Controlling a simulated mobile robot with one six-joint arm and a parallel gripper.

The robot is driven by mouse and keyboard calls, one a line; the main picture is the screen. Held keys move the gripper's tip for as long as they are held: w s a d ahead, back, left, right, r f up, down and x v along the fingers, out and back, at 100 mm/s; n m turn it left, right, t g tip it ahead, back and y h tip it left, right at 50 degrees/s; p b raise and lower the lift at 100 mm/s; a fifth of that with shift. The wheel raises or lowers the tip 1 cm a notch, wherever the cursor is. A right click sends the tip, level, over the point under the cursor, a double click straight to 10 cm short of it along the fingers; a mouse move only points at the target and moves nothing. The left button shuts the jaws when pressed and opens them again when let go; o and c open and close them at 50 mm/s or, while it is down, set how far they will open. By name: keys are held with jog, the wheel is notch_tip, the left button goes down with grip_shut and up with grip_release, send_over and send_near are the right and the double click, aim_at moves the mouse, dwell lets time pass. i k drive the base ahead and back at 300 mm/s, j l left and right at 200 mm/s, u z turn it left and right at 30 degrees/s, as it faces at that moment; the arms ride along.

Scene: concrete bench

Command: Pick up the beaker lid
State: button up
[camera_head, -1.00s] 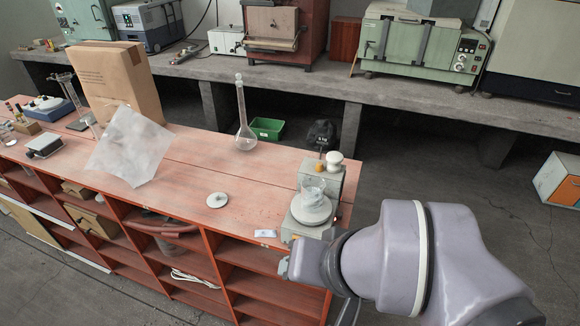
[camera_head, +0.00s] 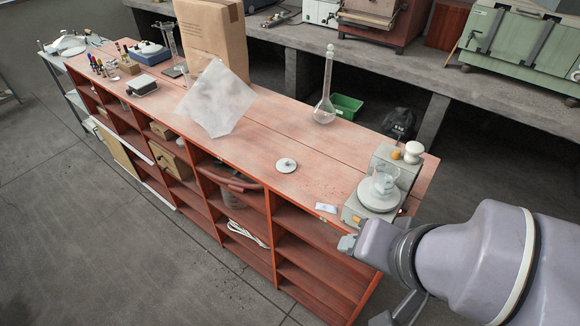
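A small round white lid with a knob (camera_head: 286,165) lies flat on the red wooden bench top, left of the hotplate. A glass beaker (camera_head: 383,182) with some liquid stands on the round plate of a grey stirrer hotplate (camera_head: 357,210) at the bench's right end. My arm comes in from the lower right. My gripper (camera_head: 347,244) is at the bench's front right edge, in front of the hotplate and apart from the lid. Its fingers are too small and too hidden to judge whether it is open.
A tall flask (camera_head: 325,108) stands behind the lid. A small white card (camera_head: 327,208) lies near the front edge. The bench top (camera_head: 250,140) around the lid is clear.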

aim_at(285, 166)
jog(key=i+j, duration=0.35)
jog(key=j, duration=0.15)
jog(key=i+j, duration=0.75)
jog(key=j, duration=0.25)
